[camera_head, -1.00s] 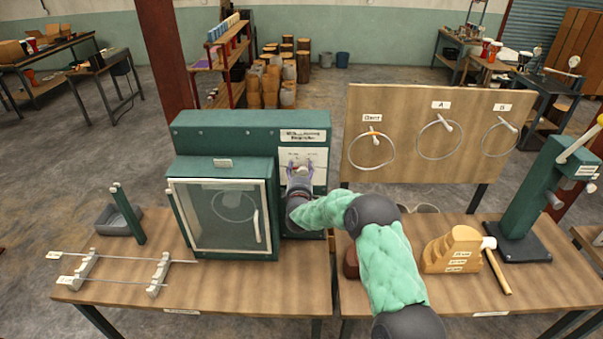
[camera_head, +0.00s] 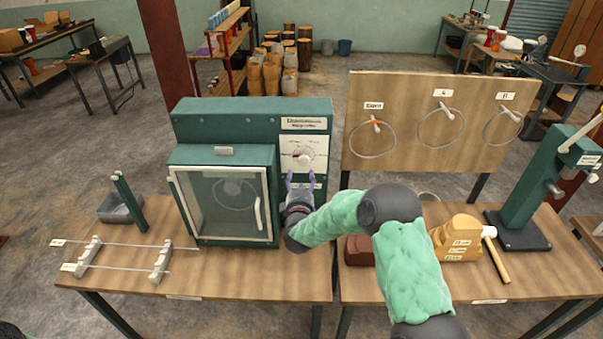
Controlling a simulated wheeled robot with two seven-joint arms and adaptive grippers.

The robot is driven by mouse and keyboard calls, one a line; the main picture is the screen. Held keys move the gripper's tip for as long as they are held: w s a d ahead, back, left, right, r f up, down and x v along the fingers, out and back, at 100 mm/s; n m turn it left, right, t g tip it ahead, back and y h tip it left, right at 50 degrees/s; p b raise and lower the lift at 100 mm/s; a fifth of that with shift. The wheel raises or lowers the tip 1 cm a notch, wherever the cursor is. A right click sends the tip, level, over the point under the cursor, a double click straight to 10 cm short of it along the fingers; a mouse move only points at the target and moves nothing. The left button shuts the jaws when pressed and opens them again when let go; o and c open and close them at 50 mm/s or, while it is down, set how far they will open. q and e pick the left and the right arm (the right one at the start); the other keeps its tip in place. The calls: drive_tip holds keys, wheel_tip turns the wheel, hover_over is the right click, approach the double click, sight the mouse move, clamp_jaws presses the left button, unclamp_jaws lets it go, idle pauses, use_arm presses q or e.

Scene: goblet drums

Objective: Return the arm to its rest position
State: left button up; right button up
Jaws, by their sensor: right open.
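My right arm, in a green sleeve, reaches in from the lower right. Its gripper (camera_head: 301,181) is open and empty, pointing up, just below the dial (camera_head: 304,155) on the white panel of the green machine (camera_head: 240,125). The dial is uncovered and apart from the fingers. The machine's glass door (camera_head: 222,205) is shut, with a ring visible behind the glass. My left gripper is not in view; a small dark-green shape sits at the bottom left corner.
A board (camera_head: 440,120) with several hanging rings stands behind the right table. A stepped wooden block (camera_head: 458,240), a mallet (camera_head: 497,258) and a brown block (camera_head: 359,250) lie near my arm. A green post stand (camera_head: 530,195) is at right. Rods on supports (camera_head: 120,245) lie left.

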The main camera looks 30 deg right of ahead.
drive_tip(key=shift+s+a, duration=0.25)
drive_tip(key=shift+s, duration=0.2)
drive_tip(key=s+a+f+m+g+y+b, duration=0.25)
drive_tip(key=a+f, duration=0.25)
drive_tip(key=f, duration=0.5)
drive_tip(key=s+a+f+m+g+y+b, duration=0.1)
drive_tip(key=s+a+f+y+b, duration=0.3)
drive_tip(key=f, duration=0.6)
drive_tip(key=s+a+f+m+g+y+b, duration=0.1)
drive_tip(key=s+a+f+m+g+y, duration=0.1)
drive_tip(key=a+f, duration=0.65)
drive_tip(key=s+a+f+m+g+y+b, duration=0.2)
drive_tip(key=s+a+f+m+g+b, duration=0.1)
drive_tip(key=s+f, duration=0.6)
drive_tip(key=s+a+f+m+g+y+b, duration=0.2)
drive_tip(key=s+a+f+m+g, duration=0.4)
drive_tip(key=s, duration=1.1)
wheel_tip(320, 180, down, 4)
drive_tip(key=shift+a+f+y+b, duration=0.15)
drive_tip(key=shift+a+y+b, duration=0.2)
drive_tip(key=shift+a+b, duration=0.35)
drive_tip(key=shift+a+g, duration=0.1)
drive_tip(key=shift+g, duration=0.15)
